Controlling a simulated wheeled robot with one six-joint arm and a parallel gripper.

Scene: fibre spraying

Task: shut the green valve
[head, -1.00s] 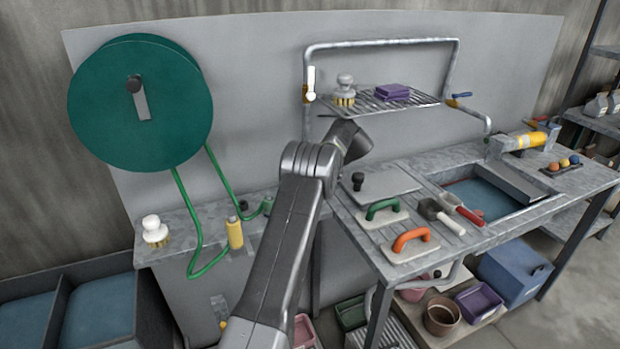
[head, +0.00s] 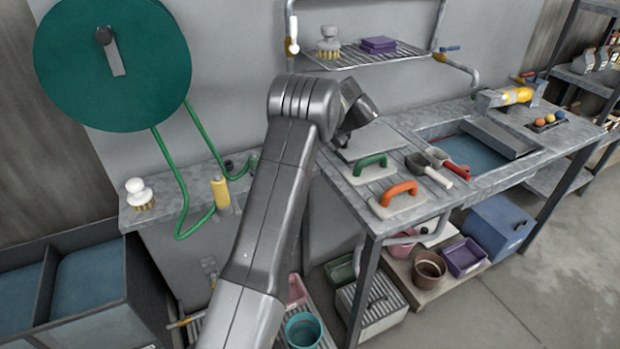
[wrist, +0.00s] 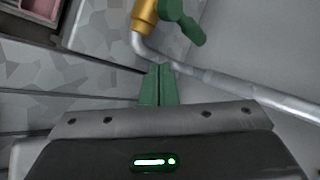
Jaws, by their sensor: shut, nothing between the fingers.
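The green valve shows in the wrist view as a dark green lever (wrist: 182,20) beside a brass body (wrist: 146,14), on a grey metal pipe at the top edge. Part of the valve is cut off by the frame. My gripper (wrist: 160,70) has its two green fingers together and empty, pointing up toward the pipe's bend. The fingertips are below the lever in the picture and look apart from it. I cannot make out the green valve in the head view, where my arm covers part of the bench and wall. My fingers are hidden there too.
A white-levered valve (head: 293,46) and a blue-levered one (head: 449,49) sit on the rack pipes. The bench holds a green-handled float (head: 370,165), an orange-handled float (head: 399,192) and scoops (head: 425,166). A green hose reel (head: 112,70) hangs at left. Floor at right is clear.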

